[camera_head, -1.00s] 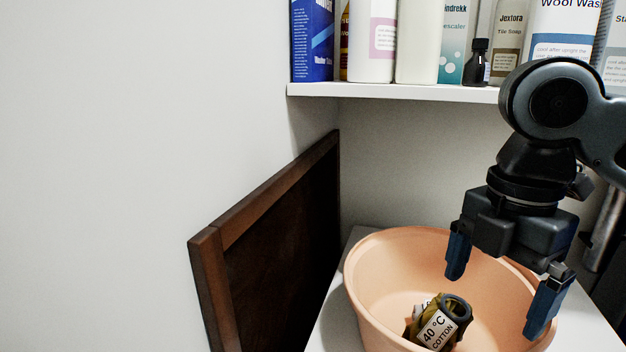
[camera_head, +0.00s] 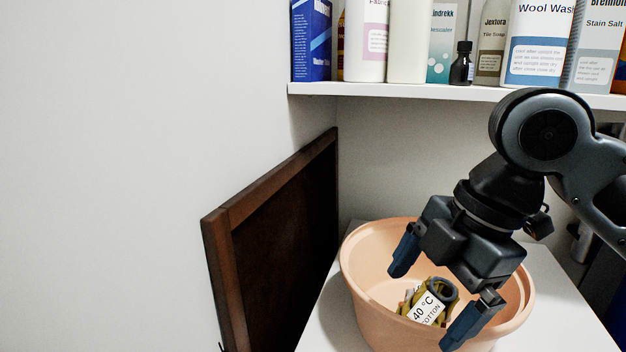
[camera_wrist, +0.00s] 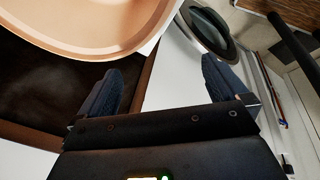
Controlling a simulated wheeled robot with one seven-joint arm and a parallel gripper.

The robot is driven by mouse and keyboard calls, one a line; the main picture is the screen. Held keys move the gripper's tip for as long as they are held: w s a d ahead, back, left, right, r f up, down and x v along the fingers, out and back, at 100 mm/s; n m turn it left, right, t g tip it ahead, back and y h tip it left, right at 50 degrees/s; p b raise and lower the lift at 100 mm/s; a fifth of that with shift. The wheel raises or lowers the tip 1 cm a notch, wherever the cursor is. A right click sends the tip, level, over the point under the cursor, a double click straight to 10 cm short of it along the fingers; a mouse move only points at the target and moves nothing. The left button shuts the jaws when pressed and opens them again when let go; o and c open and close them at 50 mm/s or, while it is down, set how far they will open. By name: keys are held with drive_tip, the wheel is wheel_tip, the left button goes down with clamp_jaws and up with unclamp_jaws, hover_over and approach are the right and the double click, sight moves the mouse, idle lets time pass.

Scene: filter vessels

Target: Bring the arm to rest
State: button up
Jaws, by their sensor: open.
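My gripper (camera_head: 424,300) is open, with its two blue fingers spread wide and nothing between them. In the head view it hangs tilted in front of a peach-coloured basin (camera_head: 362,298) and hides part of it. A rolled olive item with a white "40 °C cotton" label (camera_head: 428,307) lies inside the basin, partly hidden by the gripper. In the wrist view the open fingers (camera_wrist: 165,90) show below the basin's rim (camera_wrist: 85,45), with nothing held.
A white shelf (camera_head: 420,90) with several bottles and boxes runs above the basin. A dark wooden framed panel (camera_head: 285,240) leans at the left. A grey lidded object (camera_wrist: 208,28) shows in the wrist view. The white wall area at left is bare.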

drive_tip(key=a+m+t+y, duration=0.8)
drive_tip(key=a+m+y, duration=0.2)
drive_tip(key=a, duration=0.5)
drive_tip(key=s+d+f+m+t+h, duration=0.6)
drive_tip(key=s+d+f+m+h, duration=0.5)
drive_tip(key=s+f+m, duration=0.4)
drive_tip(key=s+d+n+h, duration=0.1)
drive_tip(key=s+d, duration=0.5)
drive_tip(key=s, duration=0.4)
drive_tip(key=s+d+n+h, duration=0.1)
drive_tip(key=s+d, duration=0.4)
drive_tip(key=s, duration=0.4)
drive_tip(key=shift+s+d+n, duration=0.4)
